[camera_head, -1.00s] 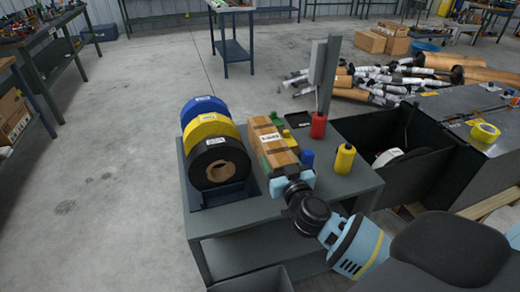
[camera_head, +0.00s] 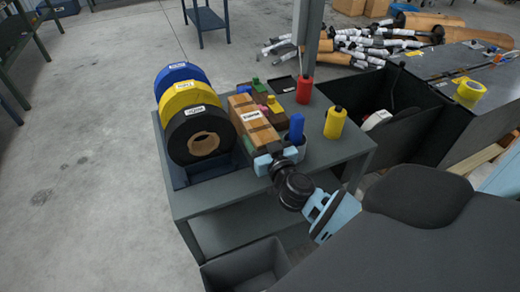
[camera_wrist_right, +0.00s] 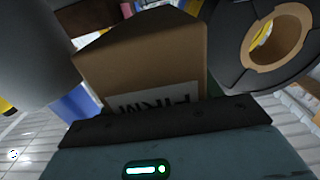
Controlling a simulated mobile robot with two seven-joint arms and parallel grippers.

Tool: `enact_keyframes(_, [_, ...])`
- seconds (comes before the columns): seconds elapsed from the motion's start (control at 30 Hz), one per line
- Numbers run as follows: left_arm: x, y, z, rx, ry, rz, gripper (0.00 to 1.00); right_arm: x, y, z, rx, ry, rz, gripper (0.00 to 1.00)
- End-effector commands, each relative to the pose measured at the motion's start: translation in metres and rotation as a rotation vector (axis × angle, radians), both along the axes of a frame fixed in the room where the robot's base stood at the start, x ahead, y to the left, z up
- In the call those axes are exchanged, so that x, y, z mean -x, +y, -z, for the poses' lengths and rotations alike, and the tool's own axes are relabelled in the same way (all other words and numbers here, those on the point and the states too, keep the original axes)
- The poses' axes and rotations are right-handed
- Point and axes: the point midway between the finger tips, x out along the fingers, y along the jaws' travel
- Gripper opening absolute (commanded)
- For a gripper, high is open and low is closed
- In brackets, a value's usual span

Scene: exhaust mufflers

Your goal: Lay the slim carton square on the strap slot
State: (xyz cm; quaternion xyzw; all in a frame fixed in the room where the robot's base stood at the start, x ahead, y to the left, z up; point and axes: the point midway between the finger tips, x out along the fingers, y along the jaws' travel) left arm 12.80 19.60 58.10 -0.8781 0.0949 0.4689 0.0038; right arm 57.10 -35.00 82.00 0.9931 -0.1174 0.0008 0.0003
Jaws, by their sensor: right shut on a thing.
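The slim carton (camera_head: 249,117) is a long brown box with a white label on top. My right gripper (camera_head: 268,161) is shut on its near end, and the carton lies along the bench beside the strap rolls. The carton (camera_wrist_right: 150,60) also fills the middle of the right wrist view, against the dark jaw (camera_wrist_right: 180,118). I cannot tell whether it rests on the bench or hangs just above it. The strap slot cannot be made out; the carton may cover it. My left gripper is out of view.
Blue (camera_head: 177,72), yellow (camera_head: 188,96) and black (camera_head: 199,136) rolls stand left of the carton. A blue bottle (camera_head: 297,127), red bottle (camera_head: 304,90) and yellow bottle (camera_head: 335,123) stand right. Small coloured blocks (camera_head: 274,103) lie behind it. A grey bin (camera_head: 247,267) stands below.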

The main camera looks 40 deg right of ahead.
Motion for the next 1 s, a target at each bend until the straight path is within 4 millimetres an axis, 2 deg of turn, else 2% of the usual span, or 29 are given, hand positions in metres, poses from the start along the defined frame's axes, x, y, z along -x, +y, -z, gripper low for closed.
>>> enact_keyframes(0.07, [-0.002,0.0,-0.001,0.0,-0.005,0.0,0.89,-0.001,0.0,-0.003,0.001,-0.005,0.0,0.32])
enact_keyframes(0.17, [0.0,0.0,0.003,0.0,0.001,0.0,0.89,0.0,0.0,0.004,0.001,-0.003,0.0,0.32])
enact_keyframes(0.4, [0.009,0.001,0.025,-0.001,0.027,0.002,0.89,0.0,0.0,0.036,-0.001,0.001,0.002,0.32])
enact_keyframes(0.83, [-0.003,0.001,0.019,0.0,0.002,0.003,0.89,-0.001,0.0,0.037,0.002,-0.004,0.0,0.32])
enact_keyframes(0.87, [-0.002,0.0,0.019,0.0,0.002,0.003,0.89,0.0,0.0,0.039,0.0,-0.002,0.0,0.65])
enact_keyframes(1.0, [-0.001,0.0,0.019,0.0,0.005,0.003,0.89,0.0,0.0,0.038,0.0,-0.002,0.0,0.83])
